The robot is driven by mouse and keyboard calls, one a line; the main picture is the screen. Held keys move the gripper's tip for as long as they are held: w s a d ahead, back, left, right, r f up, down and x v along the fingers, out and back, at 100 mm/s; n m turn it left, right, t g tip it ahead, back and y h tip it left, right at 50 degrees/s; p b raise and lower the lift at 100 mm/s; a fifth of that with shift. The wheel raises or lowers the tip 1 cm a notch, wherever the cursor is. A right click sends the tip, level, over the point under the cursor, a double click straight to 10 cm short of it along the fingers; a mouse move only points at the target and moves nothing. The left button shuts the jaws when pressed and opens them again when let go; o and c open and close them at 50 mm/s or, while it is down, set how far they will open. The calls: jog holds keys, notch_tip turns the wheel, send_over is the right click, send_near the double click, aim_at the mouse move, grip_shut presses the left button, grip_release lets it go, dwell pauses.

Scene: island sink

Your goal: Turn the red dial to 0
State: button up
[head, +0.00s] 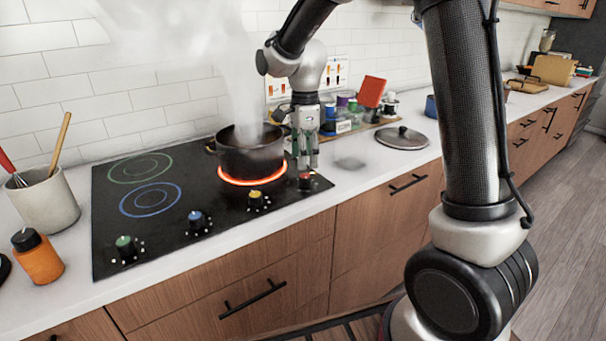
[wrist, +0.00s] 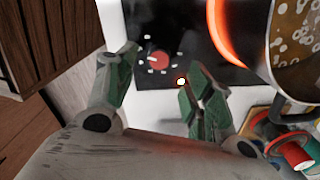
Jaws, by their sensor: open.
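The red dial (head: 305,181) sits at the right front corner of the black cooktop (head: 105,240). In the wrist view the red dial (wrist: 159,61) has white marks around it and a small glowing light at its lower right. Its exact setting is too small to read. My gripper (head: 306,163) points down just above and behind the dial in the head view. In the wrist view my gripper (wrist: 157,72) is open, with one finger left of the dial and the other to its lower right. Nothing is held, and I cannot tell whether a finger touches the dial.
A steaming dark pot (head: 250,152) stands on the glowing red burner (head: 252,181), close left of my gripper. Yellow (head: 256,198), blue (head: 197,219) and green (head: 125,245) dials line the front. A lid (head: 402,138) and a tray of jars lie to the right.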

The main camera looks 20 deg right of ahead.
aim_at(305, 176)
notch_tip(305, 176, down, 6)
jog(key=shift+f, duration=0.1)
jog(key=c, duration=1)
